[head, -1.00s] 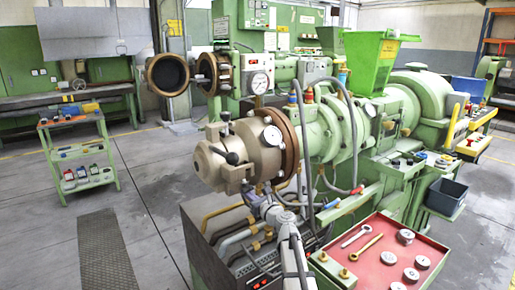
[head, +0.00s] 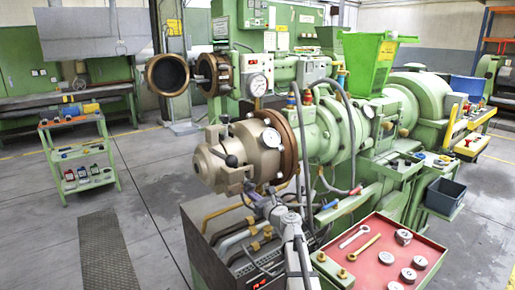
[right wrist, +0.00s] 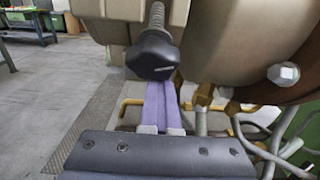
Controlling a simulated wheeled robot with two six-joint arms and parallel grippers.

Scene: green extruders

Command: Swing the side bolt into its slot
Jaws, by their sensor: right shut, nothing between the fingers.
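The side bolt has a black faceted knob and a dark threaded shaft (right wrist: 157,16); its knob (right wrist: 152,56) fills the upper middle of the right wrist view. The tan clamp head (head: 236,156) of the extruder stands around it, and the slot is not clearly visible. My right gripper (right wrist: 163,88) is shut and empty, its lilac fingers together just below the knob in that view. I cannot tell whether they touch it. In the head view my right gripper (head: 254,194) is small beside the lower side of the clamp head. My left gripper is not in view.
Pipes and hoses (head: 238,236) run below the clamp head, close to my right arm. A red tray (head: 376,262) with wrenches and round metal parts stands at the lower right. A green trolley (head: 85,165) stands at the left. The floor between is clear.

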